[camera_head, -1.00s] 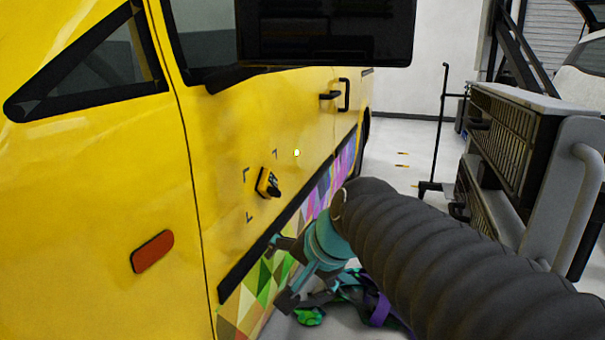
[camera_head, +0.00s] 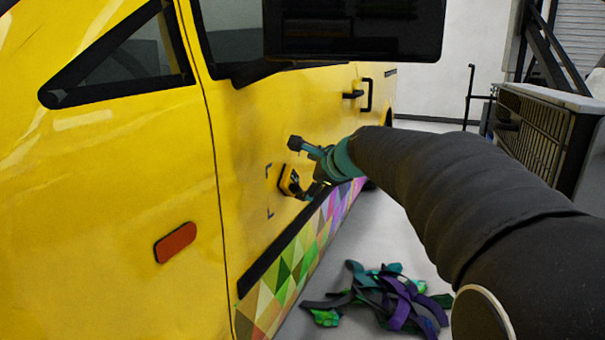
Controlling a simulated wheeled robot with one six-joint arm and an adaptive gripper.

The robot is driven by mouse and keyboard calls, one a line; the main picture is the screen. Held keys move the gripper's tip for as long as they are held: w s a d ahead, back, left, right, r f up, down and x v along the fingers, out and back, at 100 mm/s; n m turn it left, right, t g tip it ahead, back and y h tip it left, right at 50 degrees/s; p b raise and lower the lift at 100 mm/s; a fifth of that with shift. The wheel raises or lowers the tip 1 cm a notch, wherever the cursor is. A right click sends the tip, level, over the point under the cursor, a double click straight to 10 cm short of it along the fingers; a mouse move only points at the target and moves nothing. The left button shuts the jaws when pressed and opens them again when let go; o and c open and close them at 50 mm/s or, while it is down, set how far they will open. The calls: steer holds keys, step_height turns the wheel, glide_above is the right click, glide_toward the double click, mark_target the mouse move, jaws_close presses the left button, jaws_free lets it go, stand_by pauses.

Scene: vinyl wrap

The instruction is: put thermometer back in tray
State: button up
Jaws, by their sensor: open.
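The thermometer, a small yellow and black device (camera_head: 289,180), is on the yellow van's side panel, between dark corner marks. My gripper (camera_head: 302,168) is open right beside it, with one finger above and the other just to its right and below. The fingers partly overlap the device's right side, and I cannot tell whether they touch it. No tray can be made out in this view.
The yellow van (camera_head: 130,150) fills the left, with a black trim strip and a colourful patterned band low down. Scraps of coloured wrap (camera_head: 385,300) lie on the floor. A grey cart with a grille (camera_head: 530,130) stands at the right.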

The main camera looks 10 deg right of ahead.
mark_target(294, 182)
steer(key=x, duration=0.7)
steer(key=shift+w+f, duration=0.15)
steer(key=shift+w, duration=0.1)
steer(key=shift+c, duration=0.3)
steer(key=c, duration=1.4)
steer(key=shift+c, duration=0.2)
steer(key=shift+s+d+b, duration=0.4)
steer(key=shift+s+d, duration=0.1)
steer(key=shift+d, duration=0.05)
steer(key=s+d+b, duration=0.2)
steer(key=s+d, duration=0.2)
steer(key=d, duration=0.1)
steer(key=shift+d, duration=0.2)
stand_by(0.3)
steer(key=shift+a, duration=0.1)
steer(key=w+a, duration=0.1)
steer(key=w+a+p, duration=0.1)
steer(key=a, duration=0.1)
steer(key=shift+w+a, duration=0.3)
steer(key=shift+w, duration=0.1)
